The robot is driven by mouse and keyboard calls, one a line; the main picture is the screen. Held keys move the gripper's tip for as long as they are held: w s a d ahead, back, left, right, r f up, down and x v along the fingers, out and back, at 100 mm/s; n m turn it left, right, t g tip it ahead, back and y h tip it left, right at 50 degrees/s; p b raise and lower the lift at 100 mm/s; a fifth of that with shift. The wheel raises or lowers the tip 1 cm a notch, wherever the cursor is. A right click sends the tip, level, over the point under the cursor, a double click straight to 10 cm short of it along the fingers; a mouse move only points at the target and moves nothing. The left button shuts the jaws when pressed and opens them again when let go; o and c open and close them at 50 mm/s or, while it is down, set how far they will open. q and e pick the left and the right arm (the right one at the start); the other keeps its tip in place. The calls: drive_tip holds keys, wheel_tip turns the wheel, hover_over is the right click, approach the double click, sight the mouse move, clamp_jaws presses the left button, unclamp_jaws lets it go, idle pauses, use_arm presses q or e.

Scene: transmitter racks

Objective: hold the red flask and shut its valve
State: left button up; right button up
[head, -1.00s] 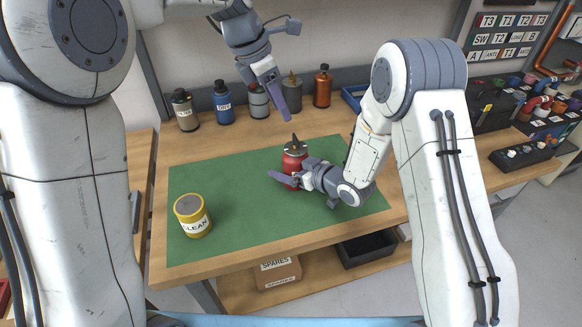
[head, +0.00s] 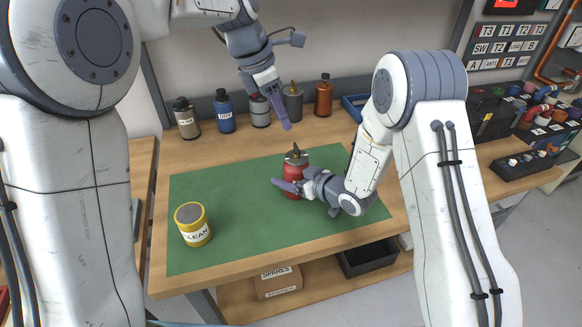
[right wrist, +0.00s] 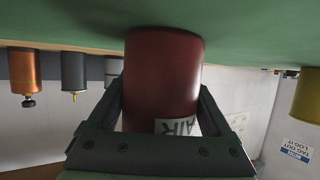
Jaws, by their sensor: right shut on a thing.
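The red flask (head: 297,166) stands on the green mat (head: 226,258). Its dark valve (head: 296,150) is on top. My right gripper (head: 287,187) is shut around the flask's body from the right. In the right wrist view, which is upside down, the flask (right wrist: 163,75) sits between both fingers, with part of a white AIR label showing. My left gripper (head: 284,122) hangs above and slightly left of the valve, pointing down and apart from it. Its fingers overlap from this side, so its opening cannot be told.
A yellow CLEAN jar (head: 193,225) stands at the mat's left front. Several bottles, including a blue one (head: 224,112) and an orange one (head: 324,97), line the table's back. A dark equipment box (head: 524,163) is at right. The mat between jar and flask is clear.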

use_arm(q)
drive_tip(key=m, duration=0.2)
drive_tip(key=m+t+y, duration=0.2)
drive_tip(key=m+y, duration=0.3)
drive_tip(key=m, duration=1.2)
approach(297, 147)
drive_tip(key=x, duration=0.8)
drive_tip(key=shift+a+f, duration=0.1)
drive_tip(key=shift+f, duration=0.2)
clamp_jaws()
